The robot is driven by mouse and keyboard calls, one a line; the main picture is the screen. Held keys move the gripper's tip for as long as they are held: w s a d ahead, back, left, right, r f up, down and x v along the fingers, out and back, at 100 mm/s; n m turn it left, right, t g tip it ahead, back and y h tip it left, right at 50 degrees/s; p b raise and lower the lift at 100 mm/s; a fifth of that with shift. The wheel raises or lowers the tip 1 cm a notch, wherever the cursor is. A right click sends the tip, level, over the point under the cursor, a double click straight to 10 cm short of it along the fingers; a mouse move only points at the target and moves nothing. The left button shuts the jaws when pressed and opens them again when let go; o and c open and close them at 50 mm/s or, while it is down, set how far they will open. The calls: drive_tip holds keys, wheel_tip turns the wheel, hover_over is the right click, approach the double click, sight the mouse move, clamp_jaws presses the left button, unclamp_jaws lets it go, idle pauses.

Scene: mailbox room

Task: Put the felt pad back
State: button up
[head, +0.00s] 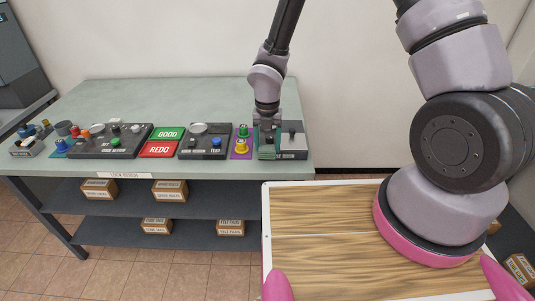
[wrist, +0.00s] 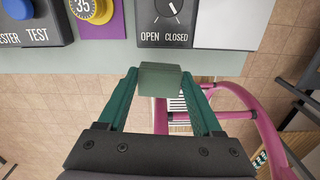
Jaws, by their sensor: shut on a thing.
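My gripper (wrist: 160,88) is shut on a small grey-green block, which I take to be the felt pad (wrist: 160,78). The pad sits between the teal fingertips in the wrist view, at the bench's front edge; its height above the bench is hard to tell. In the head view my gripper (head: 267,148) is at the right end of the bench (head: 190,100), and the pad (head: 268,153) shows at its fingertips. A dark box with a knob marked OPEN and CLOSED (wrist: 165,22) lies just beyond the pad in the wrist view.
A purple plate with a yellow knob (head: 242,150) and a tester with a blue button (head: 215,144) stand left of my gripper. Green GOOD (head: 168,133) and red REDO (head: 158,149) pads lie further left. The back of the bench is clear. Labelled boxes (head: 170,190) sit on shelves below.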

sight(268, 147)
drive_tip(key=shift+w+f, duration=0.15)
drive_tip(key=shift+f, duration=0.95)
drive_tip(key=shift+w+f, duration=0.1)
drive_tip(key=shift+f, duration=0.95)
drive_tip(key=shift+f, duration=0.1)
drive_tip(key=shift+f, duration=0.3)
drive_tip(key=o, duration=1.3)
drive_tip(key=shift+r, duration=0.2)
drive_tip(key=r, duration=1.1)
drive_tip(key=shift+w+d, duration=0.1)
drive_tip(key=shift+d, duration=0.1)
